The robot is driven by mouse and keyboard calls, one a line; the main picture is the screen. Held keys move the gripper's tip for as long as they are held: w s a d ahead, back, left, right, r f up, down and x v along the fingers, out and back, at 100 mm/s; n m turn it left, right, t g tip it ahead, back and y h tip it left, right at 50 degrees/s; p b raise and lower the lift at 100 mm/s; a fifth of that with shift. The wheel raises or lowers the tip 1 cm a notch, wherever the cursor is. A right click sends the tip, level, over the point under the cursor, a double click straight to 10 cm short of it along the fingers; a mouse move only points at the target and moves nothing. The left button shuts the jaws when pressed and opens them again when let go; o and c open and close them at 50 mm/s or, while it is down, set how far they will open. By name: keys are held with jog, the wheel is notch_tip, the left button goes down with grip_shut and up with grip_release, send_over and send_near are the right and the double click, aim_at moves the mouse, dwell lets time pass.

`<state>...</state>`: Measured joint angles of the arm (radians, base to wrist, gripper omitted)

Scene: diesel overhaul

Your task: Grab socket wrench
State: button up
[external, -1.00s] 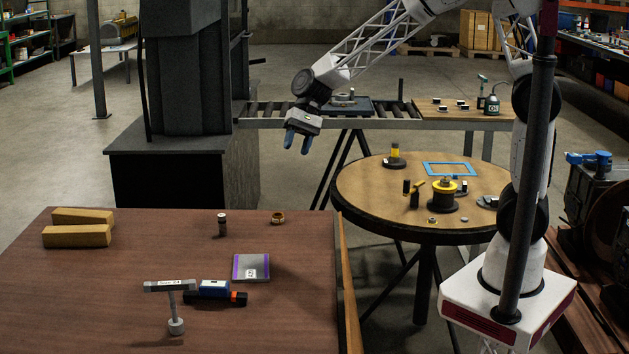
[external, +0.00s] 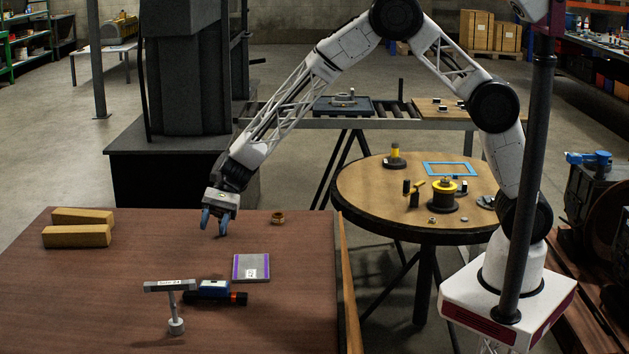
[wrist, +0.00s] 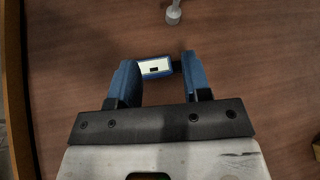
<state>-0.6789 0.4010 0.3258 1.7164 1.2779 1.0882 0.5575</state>
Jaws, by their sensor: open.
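The socket wrench (external: 170,286) stands upright near the front of the wooden table, a grey T shape with a labelled crossbar on top and a round socket foot. In the wrist view only a small pale part, apparently its socket end (wrist: 173,15), shows at the top edge. My gripper (external: 214,228) is open and empty above the table, behind and to the right of the wrench and apart from it. In the wrist view my blue fingers (wrist: 158,64) are spread.
A blue and black tool (external: 213,287) lies right beside the wrench; its blue, white-faced part (wrist: 155,67) shows beyond my fingertips. A purple-edged grey box (external: 251,268) and a brass ring (external: 278,217) lie to the right. Wooden blocks (external: 77,236) lie at the back left.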

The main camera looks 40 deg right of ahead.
aim_at(175, 307)
jog(key=s+a+f+m, duration=0.1)
jog(key=a+f, duration=0.3)
jog(key=s+a+f+y, duration=0.1)
jog(key=a+f, duration=0.3)
jog(key=a, duration=0.1)
jog(key=s+a+f+m+g, duration=0.1)
jog(key=s+a+f, duration=0.1)
jog(key=a+f, duration=0.2)
jog(key=shift+a+m, duration=0.25)
jog(key=shift+m, duration=0.05)
jog(key=shift+s+a, duration=0.1)
jog(key=shift+a, duration=0.05)
jog(key=shift+x, duration=1.15)
jog(key=shift+s+a, duration=0.1)
jog(key=shift+x, duration=2.5)
jog(key=shift+a+r, duration=0.1)
jog(key=shift+c, duration=0.3)
grip_shut()
